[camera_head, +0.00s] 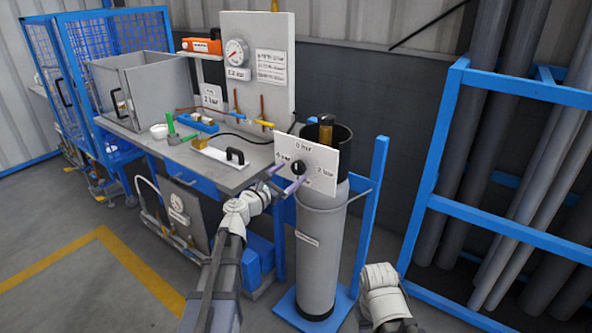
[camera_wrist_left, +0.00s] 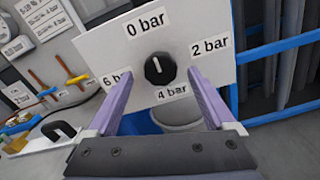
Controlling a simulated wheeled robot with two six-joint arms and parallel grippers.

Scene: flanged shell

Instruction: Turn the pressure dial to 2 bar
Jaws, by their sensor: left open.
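The pressure dial (camera_head: 298,168) is a round black knob on a white plate (camera_head: 322,160) in front of a grey gas cylinder (camera_head: 318,250). In the left wrist view the dial (camera_wrist_left: 159,68) has a white mark pointing up, towards the 0 bar label (camera_wrist_left: 146,21). The 2 bar label (camera_wrist_left: 210,47) is at its right, 4 bar (camera_wrist_left: 171,91) below, and 6 bar at the left, partly covered by a finger. My left gripper (camera_head: 283,179) is open, its purple fingers (camera_wrist_left: 160,80) either side of the dial and apart from it. My right gripper is out of view.
A workbench (camera_head: 225,178) with a grey box, a gauge panel (camera_head: 257,65) and tools stands left of the cylinder. A blue rack (camera_head: 500,230) with grey pipes stands at the right. The blue cylinder stand (camera_head: 372,200) is close behind the plate.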

